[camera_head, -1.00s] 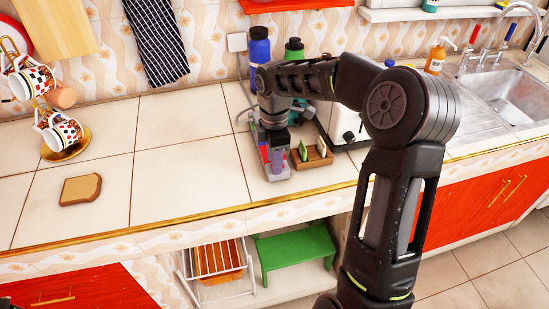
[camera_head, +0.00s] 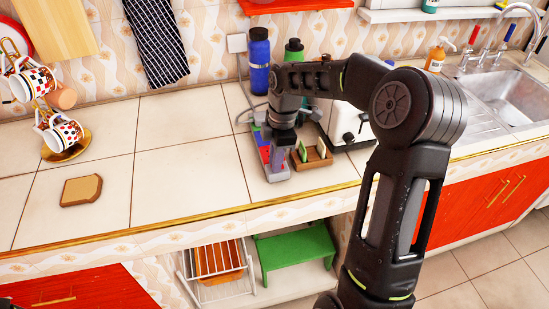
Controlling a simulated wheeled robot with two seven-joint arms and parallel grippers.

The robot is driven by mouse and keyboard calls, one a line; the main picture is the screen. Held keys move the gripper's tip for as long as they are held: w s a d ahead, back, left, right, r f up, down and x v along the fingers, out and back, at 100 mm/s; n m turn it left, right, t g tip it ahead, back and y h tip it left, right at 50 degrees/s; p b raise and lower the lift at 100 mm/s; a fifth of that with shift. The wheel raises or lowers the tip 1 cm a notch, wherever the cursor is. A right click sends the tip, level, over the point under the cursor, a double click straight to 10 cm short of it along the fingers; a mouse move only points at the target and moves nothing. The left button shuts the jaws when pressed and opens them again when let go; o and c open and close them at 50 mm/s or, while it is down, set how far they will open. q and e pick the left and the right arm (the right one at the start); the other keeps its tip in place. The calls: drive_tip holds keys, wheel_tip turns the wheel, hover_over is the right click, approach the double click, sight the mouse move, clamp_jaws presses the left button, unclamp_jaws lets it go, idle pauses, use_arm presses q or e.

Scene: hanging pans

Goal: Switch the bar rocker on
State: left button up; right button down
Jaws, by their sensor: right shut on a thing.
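The bar (camera_head: 276,175), a light grey strip with red and blue parts on top, lies on the counter below my right gripper. My right gripper (camera_head: 282,152) points down over the bar's right side. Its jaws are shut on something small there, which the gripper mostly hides. A purple-grey upright piece shows below the dark wrist; I cannot tell whether it is finger or held thing. The rocker cannot be made out, nor can its position. My left gripper is not clearly in view.
A wooden holder with green items (camera_head: 313,155) stands close right of the bar. Bread (camera_head: 81,190) lies at left. The counter between is clear.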

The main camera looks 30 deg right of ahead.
sight(284, 167)
drive_tip(key=shift+d+t+y, duration=0.25)
drive_tip(key=shift+t+y, duration=0.05)
drive_tip(key=shift+y, duration=0.5)
drive_tip(key=c, duration=1.4)
unclamp_jaws()
drive_tip(key=shift+o, duration=0.2)
drive_tip(key=shift+r, duration=0.15)
drive_tip(key=b+v, duration=0.1)
drive_tip(key=v, duration=0.6)
drive_tip(key=shift+r, duration=0.3)
drive_tip(key=shift+s+f, duration=0.1)
drive_tip(key=shift+s, duration=0.05)
